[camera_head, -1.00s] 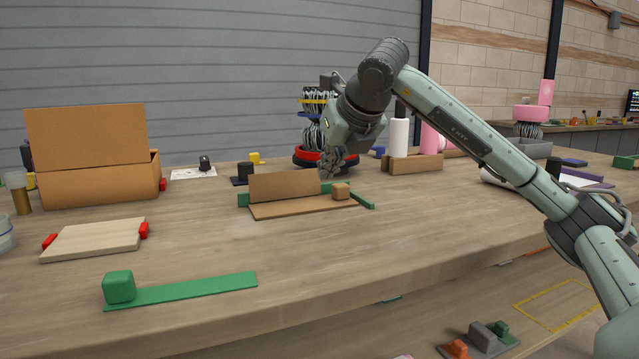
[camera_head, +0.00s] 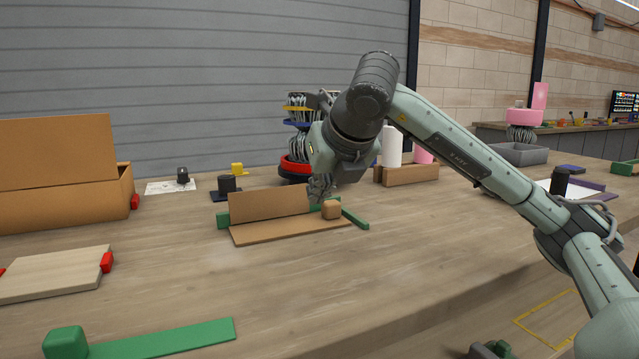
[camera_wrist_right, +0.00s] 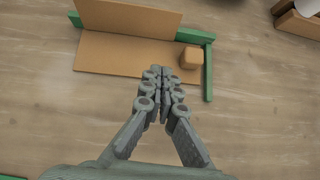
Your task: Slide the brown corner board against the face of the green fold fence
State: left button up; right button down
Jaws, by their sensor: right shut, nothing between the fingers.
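The brown corner board has a flat base (camera_head: 285,229) and an upright panel (camera_head: 268,205). A small tan block (camera_head: 331,210) stands at its right end; it also shows in the right wrist view (camera_wrist_right: 191,57). The green fold fence runs behind the board, with its left end (camera_head: 223,218) showing and a side arm (camera_head: 355,218) on the right. In the wrist view the base's right edge is close beside that arm (camera_wrist_right: 208,72); the panel hides much of the back fence. My right gripper (camera_wrist_right: 160,72) is shut and empty, over the base's front part, left of the block. My left gripper is out of view.
A cardboard box (camera_head: 60,205) and a pale board with red end pieces (camera_head: 55,274) stand left. A green strip with a block (camera_head: 165,341) lies near the front edge. A ring stand (camera_head: 296,167) and brown tray (camera_head: 408,174) are behind. The tabletop right of the fence is clear.

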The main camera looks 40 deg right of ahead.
aim_at(300, 200)
jog(key=x, duration=0.6)
jog(key=w, duration=0.1)
jog(key=w+d+p, duration=0.1)
jog(key=w, duration=0.1)
jog(key=shift+w+r, duration=0.1)
jog(key=shift+r, duration=0.05)
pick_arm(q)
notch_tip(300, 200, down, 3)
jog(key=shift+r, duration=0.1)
pick_arm(e)
jog(key=shift+w+d, duration=0.1)
jog(key=shift+w, duration=0.2)
jog(key=shift+w, duration=0.1)
jog(key=shift+w+d, duration=0.1)
jog(key=shift+w, duration=0.25)
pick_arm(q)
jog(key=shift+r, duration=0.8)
pick_arm(e)
jog(key=shift+w+d, duration=0.2)
jog(key=shift+w, duration=0.1)
